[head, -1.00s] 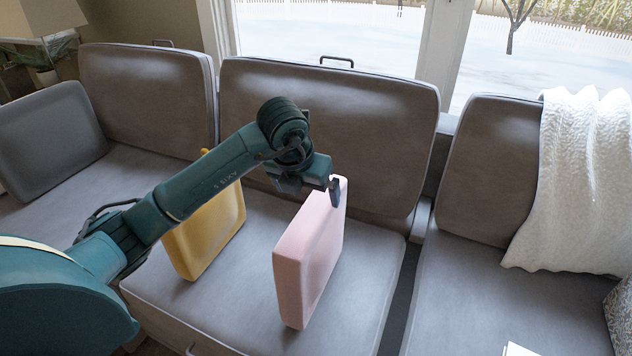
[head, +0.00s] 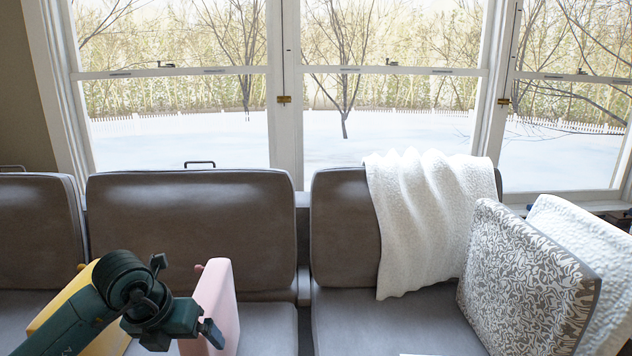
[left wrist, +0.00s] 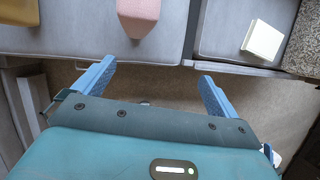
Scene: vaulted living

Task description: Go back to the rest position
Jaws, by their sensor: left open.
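My left gripper (head: 205,330) is low in the head view, beside the upright pink cushion (head: 222,290) on the sofa seat. In the left wrist view the blue fingers of the gripper (left wrist: 157,84) are spread apart with nothing between them. The pink cushion (left wrist: 138,14) shows there beyond the fingers, apart from them. A yellow cushion (head: 62,297) stands partly hidden behind my left arm, and its edge shows in the left wrist view (left wrist: 20,12). My right gripper is in neither view.
The grey sofa (head: 195,225) spans the front, below large windows. A white throw (head: 425,215) hangs over the right backrest. A patterned cushion (head: 525,280) and a white cushion (head: 600,260) lean at the right. A white flat object (left wrist: 263,40) lies on the seat. Floor (left wrist: 155,80) shows below the gripper.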

